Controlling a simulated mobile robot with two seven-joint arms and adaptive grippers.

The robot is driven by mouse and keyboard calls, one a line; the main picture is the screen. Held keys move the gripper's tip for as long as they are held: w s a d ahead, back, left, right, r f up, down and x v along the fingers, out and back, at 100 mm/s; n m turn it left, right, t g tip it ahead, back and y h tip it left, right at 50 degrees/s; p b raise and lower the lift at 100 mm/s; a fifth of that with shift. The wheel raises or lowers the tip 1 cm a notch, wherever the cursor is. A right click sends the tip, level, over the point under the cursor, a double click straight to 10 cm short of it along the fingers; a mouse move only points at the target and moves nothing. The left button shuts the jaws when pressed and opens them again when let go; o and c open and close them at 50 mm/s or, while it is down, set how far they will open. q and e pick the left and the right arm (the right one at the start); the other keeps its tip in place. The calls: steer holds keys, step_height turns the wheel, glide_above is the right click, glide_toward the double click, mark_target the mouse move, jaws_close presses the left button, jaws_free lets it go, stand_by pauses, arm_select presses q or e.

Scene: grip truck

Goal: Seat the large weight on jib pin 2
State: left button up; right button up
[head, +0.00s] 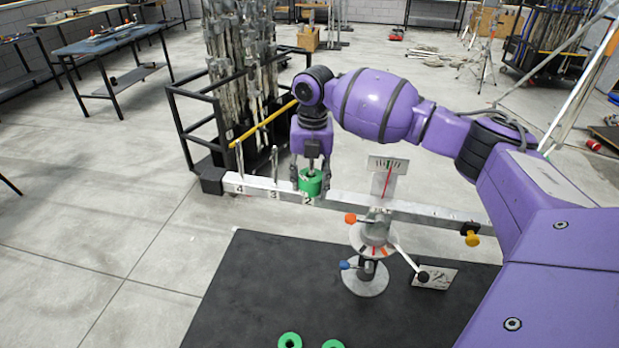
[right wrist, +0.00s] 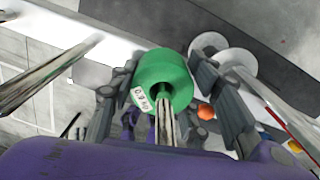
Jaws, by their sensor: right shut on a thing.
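My right gripper (head: 311,180) is shut on a green ring-shaped weight (head: 311,184), low over the white jib (head: 350,201) at the number 2. In the right wrist view, the fingers flank the weight (right wrist: 165,75), which has a white label. A grey metal shaft (right wrist: 165,118) shows in its hole and stands out toward the camera; it looks like jib pin 2 passing through. I cannot tell whether the weight's underside touches the jib. Pin 3 (head: 275,162) and pin 4 (head: 240,160) stand bare to the left. My left gripper is not in view.
A stand with a dial plate (head: 387,164) and an orange knob (head: 350,218) carries the jib. Two green rings (head: 290,341) lie at the bottom edge of the dark mat (head: 255,290). A black rack with a yellow bar (head: 263,126) stands close behind the jib's left end.

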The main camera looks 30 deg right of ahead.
steer(key=shift+r, duration=0.15)
steer(key=o, duration=1)
steer(key=shift+o, duration=0.2)
steer(key=r, duration=1.2)
steer(key=shift+s+d, duration=0.15)
steer(key=shift+d, duration=0.05)
steer(key=shift+f, duration=0.1)
